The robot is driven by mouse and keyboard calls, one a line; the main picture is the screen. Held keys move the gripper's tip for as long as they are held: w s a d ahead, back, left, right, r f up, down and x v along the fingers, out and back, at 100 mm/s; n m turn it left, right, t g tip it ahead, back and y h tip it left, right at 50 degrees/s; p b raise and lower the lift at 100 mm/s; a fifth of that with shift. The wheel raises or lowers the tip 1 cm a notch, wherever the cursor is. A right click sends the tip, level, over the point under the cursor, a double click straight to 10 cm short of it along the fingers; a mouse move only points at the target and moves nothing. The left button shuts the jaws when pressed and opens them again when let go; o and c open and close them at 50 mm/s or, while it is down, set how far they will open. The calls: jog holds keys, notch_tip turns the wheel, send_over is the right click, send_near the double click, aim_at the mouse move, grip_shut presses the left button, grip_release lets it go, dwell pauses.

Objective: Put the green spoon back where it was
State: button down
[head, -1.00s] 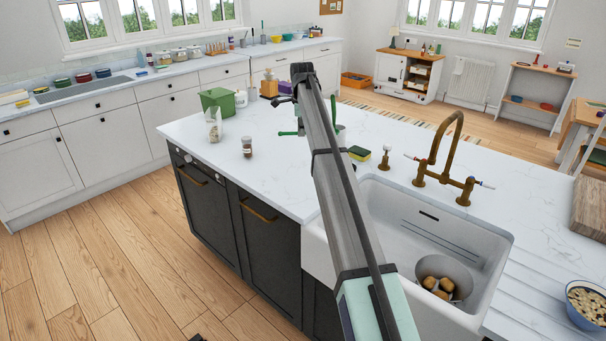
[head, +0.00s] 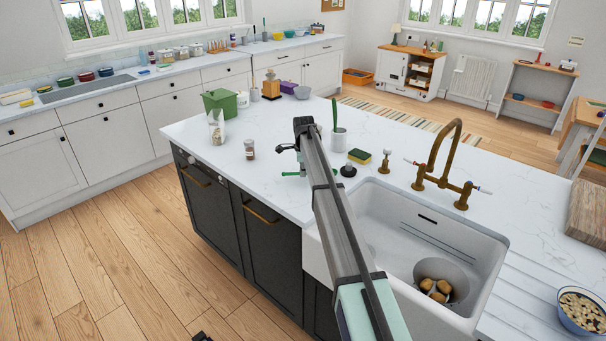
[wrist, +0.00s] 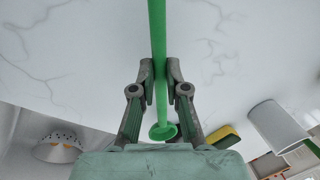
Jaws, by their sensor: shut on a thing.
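The green spoon (wrist: 157,35) is between the fingers of my gripper (wrist: 160,72) in the wrist view. Its long thin handle runs up out of the picture, and its round end (wrist: 162,131) shows below the fingers. In the head view, part of the green spoon (head: 292,174) shows left of my arm, over the white island worktop. My arm hides most of the gripper there. My gripper is shut on the spoon. A white pot (head: 338,141) with a tall green thing in it stands right of my arm, and it also shows in the wrist view (wrist: 277,125).
A yellow-green sponge (head: 359,156), a dark round item (head: 348,170) and a brass tap (head: 445,160) stand near the white sink (head: 390,235). A spice jar (head: 250,149), a glass jar (head: 216,128) and a green box (head: 219,101) stand left. The worktop between is clear.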

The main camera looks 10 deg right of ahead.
jog(key=shift+f, duration=1.1)
jog(key=shift+f, duration=0.1)
jog(key=c, duration=1.2)
grip_release()
jog(key=r+b, duration=0.1)
jog(key=r, duration=0.3)
jog(key=s+r+b, duration=0.1)
jog(key=r, duration=0.3)
jog(key=s+r+b, duration=0.1)
jog(key=r, duration=0.3)
jog(key=shift+s, duration=0.15)
jog(key=shift+a, duration=0.1)
